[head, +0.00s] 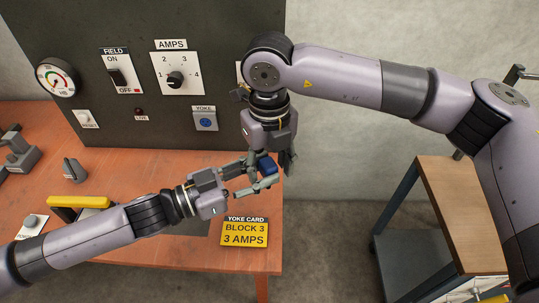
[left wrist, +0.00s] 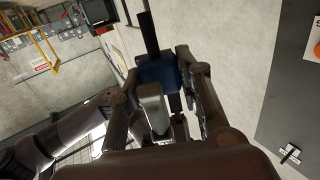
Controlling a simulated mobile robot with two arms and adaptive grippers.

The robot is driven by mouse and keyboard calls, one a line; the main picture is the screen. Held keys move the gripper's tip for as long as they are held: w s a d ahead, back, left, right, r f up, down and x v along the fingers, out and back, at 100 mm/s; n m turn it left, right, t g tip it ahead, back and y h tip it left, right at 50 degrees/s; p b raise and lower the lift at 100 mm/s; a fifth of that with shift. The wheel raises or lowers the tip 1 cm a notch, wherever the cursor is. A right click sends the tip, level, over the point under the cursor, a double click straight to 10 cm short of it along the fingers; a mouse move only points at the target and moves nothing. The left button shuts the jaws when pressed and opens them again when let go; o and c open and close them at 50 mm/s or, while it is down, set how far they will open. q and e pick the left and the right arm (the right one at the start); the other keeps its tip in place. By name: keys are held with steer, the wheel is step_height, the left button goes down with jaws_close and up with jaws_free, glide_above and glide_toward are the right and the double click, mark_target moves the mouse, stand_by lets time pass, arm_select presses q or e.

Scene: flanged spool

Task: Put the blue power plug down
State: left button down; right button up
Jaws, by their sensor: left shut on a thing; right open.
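The blue power plug (head: 266,167) is held between the fingers of my left gripper (head: 258,175), above the table near its right end. In the left wrist view the blue plug (left wrist: 160,76) sits between the fingertips, with a dark prong-like part pointing away. My right gripper (head: 277,158) points down from above at the same spot. It is open, with its fingers close around or beside the plug; I cannot tell whether they touch it. The fingers partly hide the plug in the head view.
The orange table (head: 150,165) stands before a dark panel (head: 215,60) with a gauge, switch, AMPS dial and blue YOKE socket (head: 206,121). A yellow YOKE CARD (head: 245,232) stands at the table's front right. A wooden-topped cart (head: 462,215) is at the right.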

jaws_close()
arm_select(q)
steer(key=c, duration=1.1)
jaws_free()
steer(key=shift+o, duration=0.2)
